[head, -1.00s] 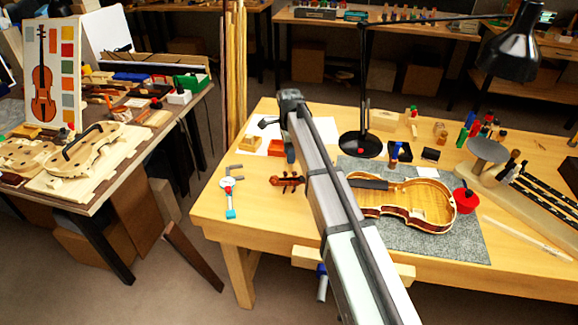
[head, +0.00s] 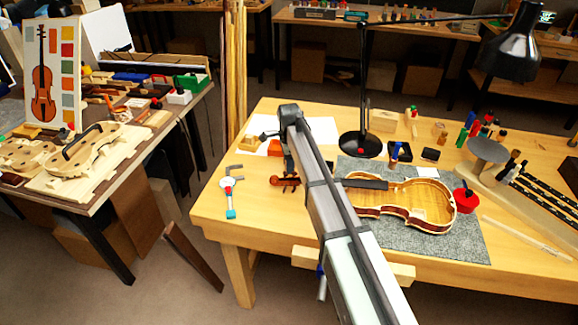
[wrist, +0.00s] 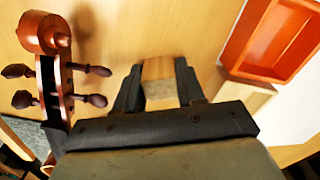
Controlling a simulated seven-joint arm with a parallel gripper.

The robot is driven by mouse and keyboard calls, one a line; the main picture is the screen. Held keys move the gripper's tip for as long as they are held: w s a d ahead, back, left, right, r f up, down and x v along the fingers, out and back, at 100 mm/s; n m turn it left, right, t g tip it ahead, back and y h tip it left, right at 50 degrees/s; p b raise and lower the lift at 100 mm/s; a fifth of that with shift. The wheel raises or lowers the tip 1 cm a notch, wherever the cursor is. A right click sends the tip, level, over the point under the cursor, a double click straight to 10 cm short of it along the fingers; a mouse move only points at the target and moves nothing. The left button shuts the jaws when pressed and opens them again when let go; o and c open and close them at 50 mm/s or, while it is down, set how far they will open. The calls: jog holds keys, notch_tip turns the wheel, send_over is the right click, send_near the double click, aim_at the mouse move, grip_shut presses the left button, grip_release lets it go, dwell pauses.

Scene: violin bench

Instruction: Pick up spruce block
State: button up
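A small wooden block, which I take to be the spruce block (wrist: 159,90), shows in the wrist view with a pale near face and a browner far face. My gripper (wrist: 160,75) is low over the bench with one dark finger on each side of the block. Both fingers appear to touch it, and the gripper looks shut on it. The block's near end is hidden by the gripper body. In the head view my own arm hides the block and the fingertips, so I cannot tell whether the block is clear of the bench.
A violin scroll with pegs (wrist: 55,75) lies left of my gripper. A red-orange tray (wrist: 238,62) and a pale block (wrist: 243,100) are close on the right. The open violin body (head: 425,205) lies on a grey mat (head: 468,243), near the black lamp (head: 360,146).

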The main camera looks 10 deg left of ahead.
jog(key=c, duration=0.4)
